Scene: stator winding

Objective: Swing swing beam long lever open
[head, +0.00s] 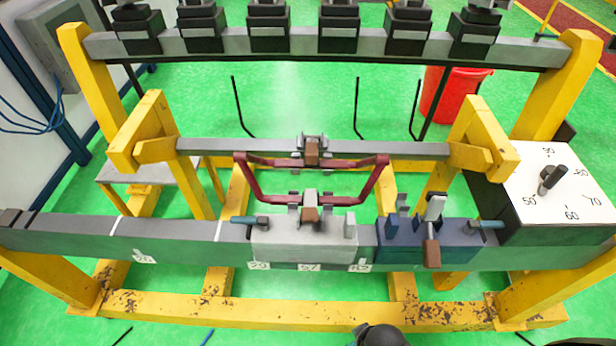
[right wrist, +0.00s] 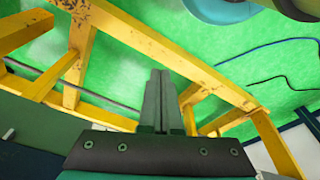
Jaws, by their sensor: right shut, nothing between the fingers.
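The swing beam (head: 240,148) is a grey bar held between two yellow arms across the middle of the head view. At its centre sits a small metal clamp with a brown-handled lever (head: 312,152); I cannot tell from here whether that lever is open or closed. A dark red winding coil (head: 252,185) spans from this clamp down to a similar clamp (head: 310,208) on the light grey block below. My right gripper (right wrist: 159,76) is shut and empty in the right wrist view, away from the beam clamp. My left gripper is in neither view.
A blue block (head: 400,245) on the lower grey beam (head: 180,240) carries another clamp with a long brown handle (head: 432,252). A white dial box (head: 555,190) stands at the right. Yellow frame posts (head: 560,85) flank the scene. A red bin (head: 455,95) stands behind.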

